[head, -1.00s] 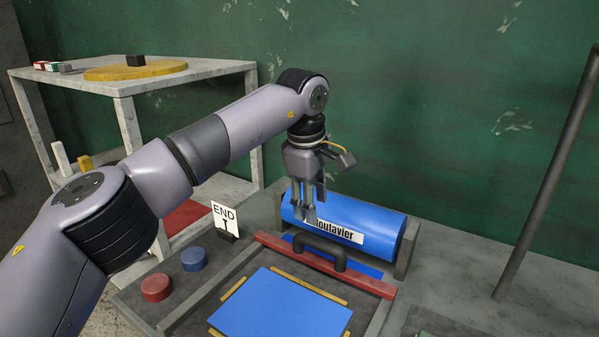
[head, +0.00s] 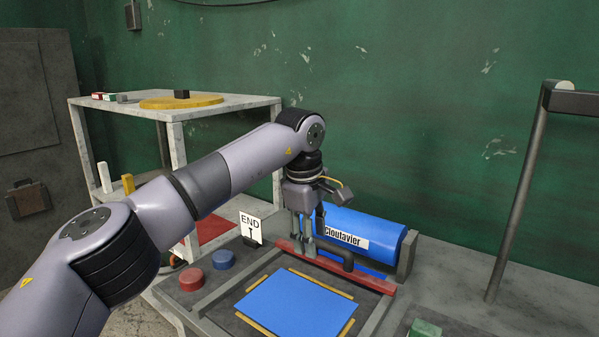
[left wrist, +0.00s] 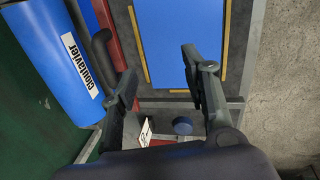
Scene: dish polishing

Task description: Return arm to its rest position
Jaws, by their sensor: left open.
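My left arm comes in from the left in the head view. Its gripper (head: 306,248) points down, open and empty, near the red bar (head: 360,279) with the black handle (head: 347,262). A blue roll (head: 375,225) labelled "Cloutavier" lies behind it. A blue sheet (head: 295,305) lies flat in the frame in front. In the left wrist view the two fingers (left wrist: 160,80) are spread with nothing between them, and the blue sheet (left wrist: 180,40) shows beyond. The handle (left wrist: 103,50) is beside the left finger there. My right gripper is in neither view.
A white END sign (head: 251,228), a blue button (head: 222,259) and a red button (head: 191,280) are at the bench's left. A white side table (head: 235,101) carries a yellow disc (head: 160,102). A dark post (head: 520,190) stands at right.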

